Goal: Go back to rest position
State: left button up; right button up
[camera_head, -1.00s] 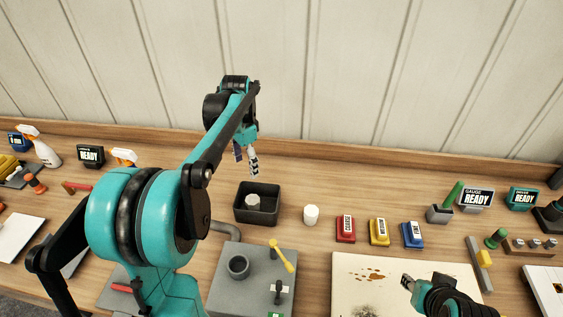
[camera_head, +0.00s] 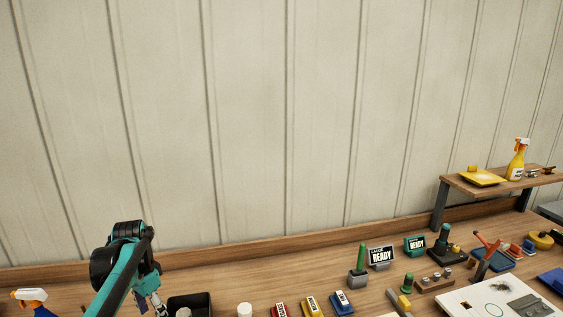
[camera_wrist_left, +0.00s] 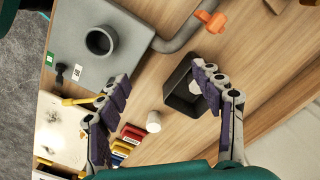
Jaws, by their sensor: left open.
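My left gripper (camera_wrist_left: 165,110) is open and empty in the left wrist view, its two purple-padded fingers spread apart above the bench. In the head view my left gripper (camera_head: 157,303) shows at the lower left, beside the black bin (camera_head: 190,301). The black bin (camera_wrist_left: 176,101) also shows in the left wrist view, with a light grey piece (camera_wrist_left: 195,88) inside, partly hidden by a finger. A white cylinder (camera_wrist_left: 153,122) stands between the fingers in that view, apart from both. My right gripper does not show now.
Red, yellow and blue blocks (camera_head: 312,306) stand on the bench right of the white cylinder (camera_head: 244,310). A grey fixture with a round cup (camera_wrist_left: 101,41) and an orange clamp (camera_wrist_left: 212,21) show in the wrist view. A raised shelf (camera_head: 500,184) stands at the right.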

pick_arm(q)
jog(key=s+d+f+n+t+b, duration=0.2)
jog(key=s+d+f, duration=0.1)
jog(key=s+d, duration=0.2)
jog(key=s+d+f+n+t+b, duration=0.2)
jog(key=s+d+f, duration=0.1)
jog(key=s+d, duration=0.2)
jog(key=s+d+f+n+t+b, duration=0.2)
jog(key=s+d, duration=0.3)
jog(key=s, duration=0.4)
jog(key=shift+d+f+t+b, duration=0.4)
jog(key=shift+f+t, duration=0.2)
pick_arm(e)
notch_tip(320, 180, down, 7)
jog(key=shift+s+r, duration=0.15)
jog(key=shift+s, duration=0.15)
